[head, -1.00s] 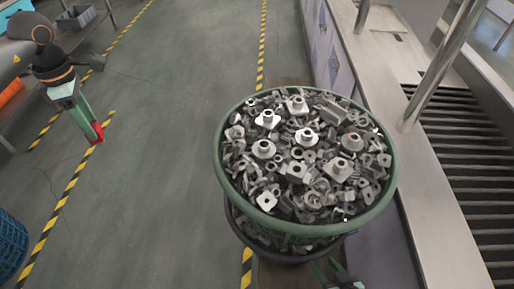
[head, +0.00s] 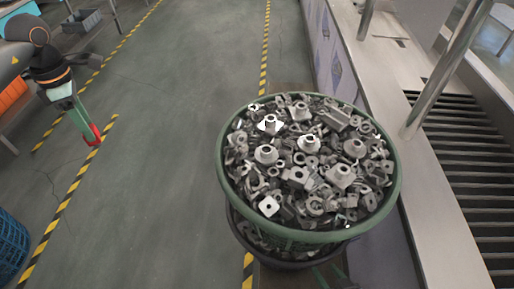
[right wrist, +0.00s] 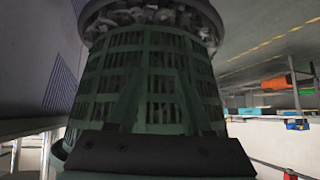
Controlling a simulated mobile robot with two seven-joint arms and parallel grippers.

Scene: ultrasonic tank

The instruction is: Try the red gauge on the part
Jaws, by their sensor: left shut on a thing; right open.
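My left gripper (head: 88,128) is at the left of the head view, over the floor and well apart from the basket. It is shut on a small red thing, likely the red gauge (head: 93,140), whose shape is mostly hidden. Several grey metal parts (head: 308,144) lie heaped in a green basket (head: 222,165); I cannot tell which is the task's part. My right gripper (head: 328,275) shows only partly at the bottom edge, low beside the basket. In the right wrist view its open fingers (right wrist: 160,98) stand before the basket's slatted side (right wrist: 155,60).
A metal bench (head: 425,200) with a slatted top and upright posts runs along the right, close to the basket. A dark container (head: 290,258) sits beneath the basket. A blue basket (head: 10,245) stands at lower left. The floor between is clear.

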